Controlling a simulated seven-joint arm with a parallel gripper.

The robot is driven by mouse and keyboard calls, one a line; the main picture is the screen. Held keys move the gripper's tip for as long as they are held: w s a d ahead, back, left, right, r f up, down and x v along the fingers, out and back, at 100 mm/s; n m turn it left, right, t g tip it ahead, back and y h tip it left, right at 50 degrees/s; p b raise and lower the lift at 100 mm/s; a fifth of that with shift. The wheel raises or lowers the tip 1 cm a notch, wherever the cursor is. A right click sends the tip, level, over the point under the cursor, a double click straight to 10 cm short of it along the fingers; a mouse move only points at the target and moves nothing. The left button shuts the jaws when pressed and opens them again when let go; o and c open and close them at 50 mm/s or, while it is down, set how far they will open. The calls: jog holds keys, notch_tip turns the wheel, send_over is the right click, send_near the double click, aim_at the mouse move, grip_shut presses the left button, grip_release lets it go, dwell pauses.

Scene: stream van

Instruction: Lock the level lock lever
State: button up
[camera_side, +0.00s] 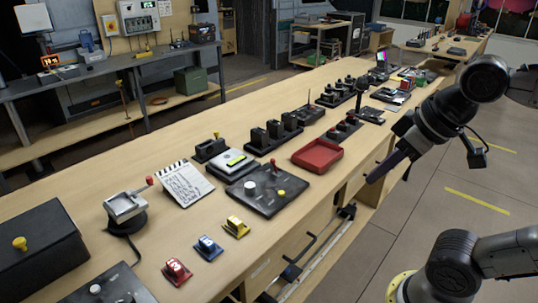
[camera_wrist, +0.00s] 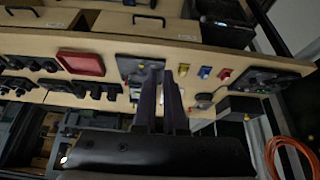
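I cannot tell for sure which part is the level lock lever. A black panel (camera_side: 254,203) on the bench carries an upright red-tipped lever (camera_side: 273,166), a white knob and a yellow button. A grey metal device (camera_side: 125,207) on a round black base has a red-knobbed lever (camera_side: 149,181) pointing up and right. My gripper (camera_side: 372,178) hangs over the bench's front edge, right of the panel and apart from everything. In the wrist view its two dark fingers (camera_wrist: 162,72) are close together and look empty; they hide part of the panel (camera_wrist: 136,62).
Red, blue (camera_side: 208,246) and yellow blocks stand near the front edge. A notepad (camera_side: 184,184), a red tray (camera_side: 318,153) and black switch units (camera_side: 272,136) stand around the panel. A black box (camera_side: 38,245) is at left. Bare wood lies along the back.

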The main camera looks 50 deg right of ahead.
jog(key=w+r, duration=0.4)
jog(key=r, duration=0.1)
jog(key=shift+w+d+r, duration=0.15)
jog(key=shift+d+r, duration=0.05)
jog(key=shift+r, duration=0.05)
grip_shut()
jog(key=w+d+r+g, duration=0.1)
jog(key=w+d+r, duration=0.15)
jog(key=w, duration=0.75)
jog(key=w+d+r+g, duration=0.15)
jog(key=w+r, duration=0.25)
jog(key=w, duration=0.6)
jog(key=w+d+f+m, duration=0.1)
jog(key=w+d+f, duration=0.3)
jog(key=w+f, duration=0.5)
jog(key=w+d+f+g, duration=0.1)
jog(key=w+d+f, duration=0.1)
jog(key=f, duration=0.4)
jog(key=w+d+f+m+g, duration=0.1)
jog(key=w+d+f, duration=0.1)
jog(key=w+f, duration=0.3)
jog(key=shift+w+d+f+g, duration=0.25)
jog(key=shift+w+f+g, duration=0.1)
jog(key=shift+f, duration=0.15)
